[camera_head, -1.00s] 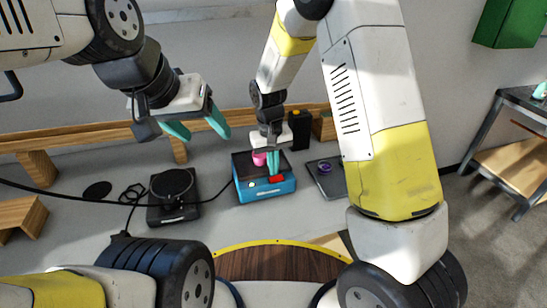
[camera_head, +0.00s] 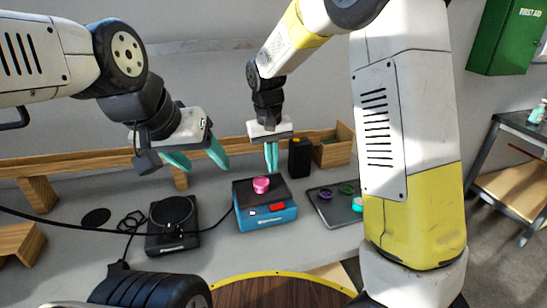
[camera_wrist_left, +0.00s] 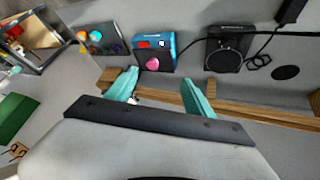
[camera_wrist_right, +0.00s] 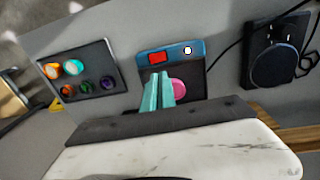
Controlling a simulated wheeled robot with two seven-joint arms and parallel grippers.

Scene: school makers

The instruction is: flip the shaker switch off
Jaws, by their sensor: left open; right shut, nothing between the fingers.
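The shaker, a blue box with a black top (camera_head: 265,220), stands on the bench in the head view, with a pink piece (camera_head: 261,185) on top. Its red switch (camera_head: 278,207) is on the front; the switch also shows in the right wrist view (camera_wrist_right: 155,58), beside a small white round spot. Whether the switch is on or off I cannot tell. My right gripper (camera_head: 272,170) is shut and empty, raised above and behind the shaker, apart from it. My left gripper (camera_head: 201,167) is open and empty, up in the air left of the shaker.
A black device with a round plate (camera_head: 172,228) stands left of the shaker, with a cable running across the bench. A grey tray (camera_head: 340,215) with coloured pieces lies to the right.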

